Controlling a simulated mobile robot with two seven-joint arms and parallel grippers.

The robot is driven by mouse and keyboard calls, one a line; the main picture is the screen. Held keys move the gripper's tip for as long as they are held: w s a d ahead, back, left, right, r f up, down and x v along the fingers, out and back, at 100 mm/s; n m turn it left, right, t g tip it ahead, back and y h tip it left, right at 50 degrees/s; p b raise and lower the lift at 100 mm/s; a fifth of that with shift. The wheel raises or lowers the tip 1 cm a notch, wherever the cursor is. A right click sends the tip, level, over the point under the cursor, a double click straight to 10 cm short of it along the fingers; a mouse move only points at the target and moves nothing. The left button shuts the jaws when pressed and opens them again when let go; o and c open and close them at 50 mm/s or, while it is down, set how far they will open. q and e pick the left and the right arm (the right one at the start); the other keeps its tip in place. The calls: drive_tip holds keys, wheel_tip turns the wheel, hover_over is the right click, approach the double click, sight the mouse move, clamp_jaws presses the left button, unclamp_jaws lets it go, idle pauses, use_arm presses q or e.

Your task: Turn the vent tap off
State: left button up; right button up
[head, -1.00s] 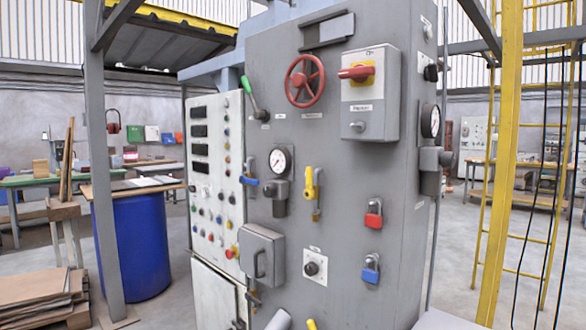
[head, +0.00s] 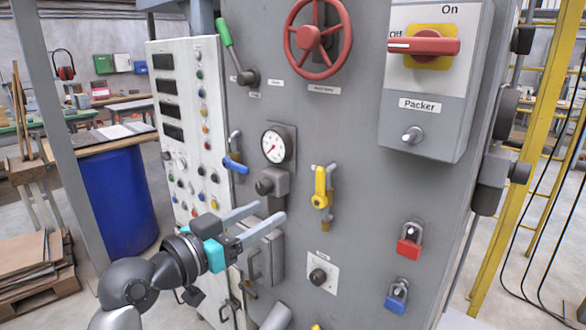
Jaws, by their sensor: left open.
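Two lever taps show on the grey panel (head: 360,215); I cannot read which is the vent tap. The yellow-handled tap (head: 321,188) is near the middle, its handle upright along its short pipe. The blue-handled tap (head: 235,165) is at the panel's left edge, its handle lying across its pipe and tilted slightly down to the right. My left gripper (head: 271,211) is open and empty, its two fingers pointing right. In the picture it sits below the blue tap and left of the yellow one, touching neither as far as I can tell. My right gripper is not in view.
A grey box (head: 268,255) is behind my left gripper.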

sight(318, 179)
use_arm(q)
drive_tip(key=x, duration=0.5)
drive_tip(key=r+p+x, duration=0.1)
drive_tip(key=x, duration=0.9)
drive_tip(key=shift+s+d+r, duration=0.2)
drive_tip(key=shift+d+r, duration=0.05)
drive_tip(key=shift+r, duration=0.1)
clamp_jaws()
idle(1.0)
